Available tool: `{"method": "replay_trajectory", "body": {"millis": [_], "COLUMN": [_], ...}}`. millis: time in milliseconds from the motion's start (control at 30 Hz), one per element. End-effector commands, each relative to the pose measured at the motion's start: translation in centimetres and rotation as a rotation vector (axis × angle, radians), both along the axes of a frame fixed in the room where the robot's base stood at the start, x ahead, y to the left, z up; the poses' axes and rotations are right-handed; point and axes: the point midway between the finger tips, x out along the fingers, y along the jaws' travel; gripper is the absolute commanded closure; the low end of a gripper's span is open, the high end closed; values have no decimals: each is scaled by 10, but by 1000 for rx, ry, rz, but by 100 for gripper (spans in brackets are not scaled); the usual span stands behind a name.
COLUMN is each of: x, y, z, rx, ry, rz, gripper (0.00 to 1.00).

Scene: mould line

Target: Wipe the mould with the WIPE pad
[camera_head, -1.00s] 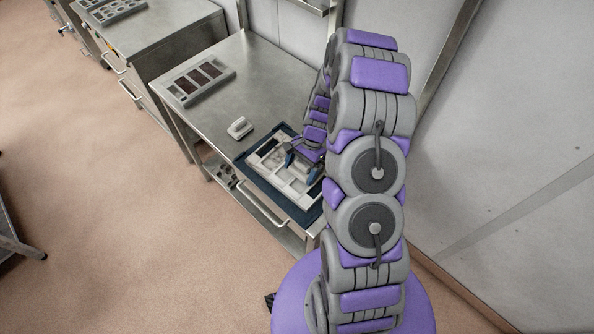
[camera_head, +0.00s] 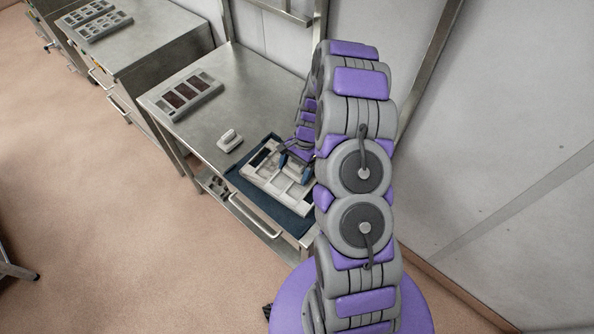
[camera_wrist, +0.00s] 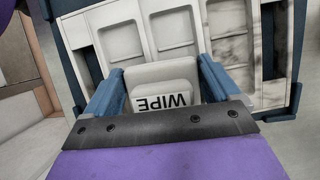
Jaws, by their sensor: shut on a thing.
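My gripper (camera_wrist: 160,92) is shut on the white WIPE pad (camera_wrist: 162,74), with a blue finger on each side of it. The pad is over the mould, and I cannot tell whether it touches. The mould (camera_wrist: 82,36) is a pale tray with several rectangular cavities. Dark smudges mark its cavities at the right of the wrist view. In the head view the mould (camera_head: 305,208) lies on a dark blue mat (camera_head: 238,181) at the bench's near end. My gripper (camera_head: 294,167) is over its far half there, and my arm hides the mould's right side.
A white pad-like block (camera_head: 229,140) stands on the steel bench (camera_head: 213,107), left of the mat. A grey tray with dark brown cavities (camera_head: 187,92) lies farther back. Another bench with trays (camera_head: 97,22) is beyond. A wall borders the right side.

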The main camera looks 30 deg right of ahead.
Motion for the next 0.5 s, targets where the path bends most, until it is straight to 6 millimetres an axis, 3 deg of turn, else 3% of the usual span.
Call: {"method": "replay_trajectory", "body": {"millis": [500], "x": [18], "y": [11], "z": [1], "rx": [2], "ry": [3], "rz": [1], "gripper": [59]}}
